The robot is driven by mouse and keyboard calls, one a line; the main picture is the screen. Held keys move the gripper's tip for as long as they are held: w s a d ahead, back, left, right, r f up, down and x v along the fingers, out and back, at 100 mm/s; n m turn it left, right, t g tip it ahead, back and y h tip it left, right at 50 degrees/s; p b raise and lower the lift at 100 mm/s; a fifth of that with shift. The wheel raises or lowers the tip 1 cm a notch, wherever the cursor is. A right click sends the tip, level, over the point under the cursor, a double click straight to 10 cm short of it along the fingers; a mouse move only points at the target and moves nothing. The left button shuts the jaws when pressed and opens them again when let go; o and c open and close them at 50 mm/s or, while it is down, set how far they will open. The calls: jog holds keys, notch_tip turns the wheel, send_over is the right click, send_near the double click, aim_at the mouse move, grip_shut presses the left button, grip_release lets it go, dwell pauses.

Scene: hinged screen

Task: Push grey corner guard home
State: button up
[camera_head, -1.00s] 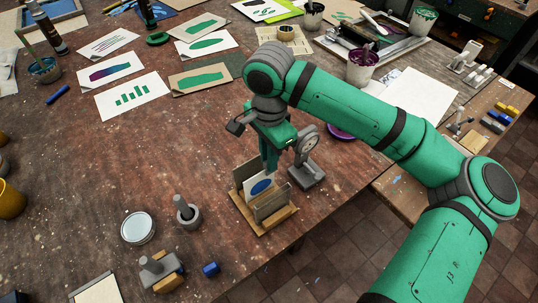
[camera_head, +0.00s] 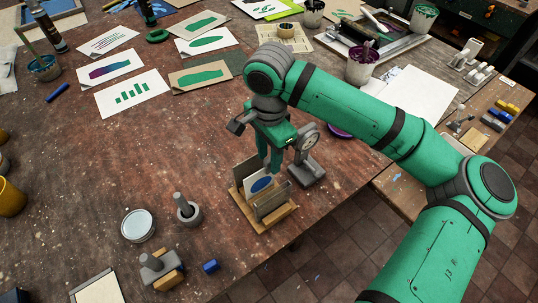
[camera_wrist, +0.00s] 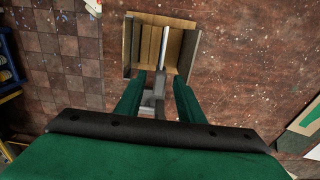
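My gripper (camera_head: 269,165) points down at the back edge of a small wooden holder (camera_head: 258,228). In the wrist view its two green fingers (camera_wrist: 159,78) stand apart with a gap between them. A grey piece (camera_wrist: 158,84) shows in that gap, in line with the near end of a white card's edge (camera_wrist: 165,45); I cannot tell whether it is the corner guard or whether a finger touches it. The card, with a blue oval (camera_head: 261,184), stands upright in the holder between a brownish panel and a grey panel (camera_head: 272,203). The fingers partly hide the card's far side.
A grey dial gauge on a stand (camera_head: 307,160) is close to the right of my gripper. A mortar with pestle (camera_head: 187,210), a round tin (camera_head: 137,225) and a small blue block (camera_head: 210,266) are at lower left. The table edge runs close to the holder's right.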

dwell(0.3)
jog(key=shift+r, duration=3.5)
